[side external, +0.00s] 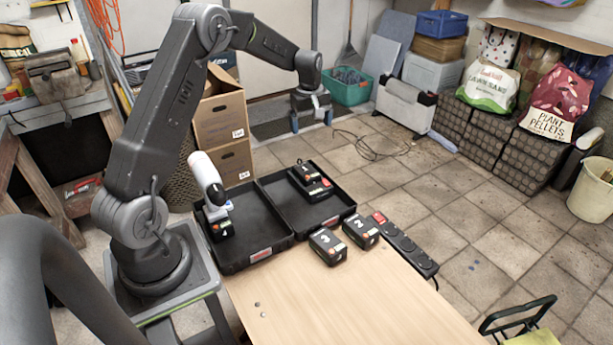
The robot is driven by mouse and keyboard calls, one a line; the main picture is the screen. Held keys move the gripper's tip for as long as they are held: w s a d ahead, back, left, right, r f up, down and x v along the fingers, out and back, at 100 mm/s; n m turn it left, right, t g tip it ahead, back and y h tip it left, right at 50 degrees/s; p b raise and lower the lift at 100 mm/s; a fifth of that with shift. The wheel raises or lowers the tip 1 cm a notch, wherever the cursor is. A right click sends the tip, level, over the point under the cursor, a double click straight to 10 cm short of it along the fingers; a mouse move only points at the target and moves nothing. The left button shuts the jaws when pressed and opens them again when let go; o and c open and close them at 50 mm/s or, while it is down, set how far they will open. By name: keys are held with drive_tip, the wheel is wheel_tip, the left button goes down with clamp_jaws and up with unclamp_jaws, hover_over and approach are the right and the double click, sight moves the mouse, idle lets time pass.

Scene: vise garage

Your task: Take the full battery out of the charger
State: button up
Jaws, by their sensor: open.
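My gripper (311,118) hangs from the forearm above the far part of the work area, fingers pointing down. It is open and empty, apart from every battery. A black unit with red and light marks (311,181) sits in the right half of the open black case; it looks like a battery on the charger, but the seam between them is too small to tell. Two black batteries stand on the wooden table, one marked 3 (328,247) and one marked 2 (360,231). Charge lights are too small to read.
The open black case (270,252) lies at the table's far edge. A white-and-black cordless tool (206,178) stands in its left half. A black power strip (405,246) with a red end runs along the table's right edge.

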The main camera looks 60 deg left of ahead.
drive_tip(key=n, duration=0.2)
hover_over(307, 170)
wheel_tip(307, 170, down, 5)
drive_tip(key=shift+g, duration=0.3)
drive_tip(key=f, duration=0.8)
drive_tip(key=shift+s+a, duration=0.2)
drive_tip(key=shift+s, duration=0.15)
drive_tip(key=shift+w+d+f, duration=0.1)
drive_tip(key=shift+w+f, duration=0.05)
drive_tip(key=shift+f, duration=1.35)
drive_tip(key=shift+w+d+f, duration=0.1)
drive_tip(key=shift+f, duration=1.35)
drive_tip(key=shift+c, duration=0.2)
drive_tip(key=c, duration=1.2)
drive_tip(key=shift+a+r, duration=0.1)
drive_tip(key=shift+c, duration=0.3)
drive_tip(key=shift+r, duration=0.1)
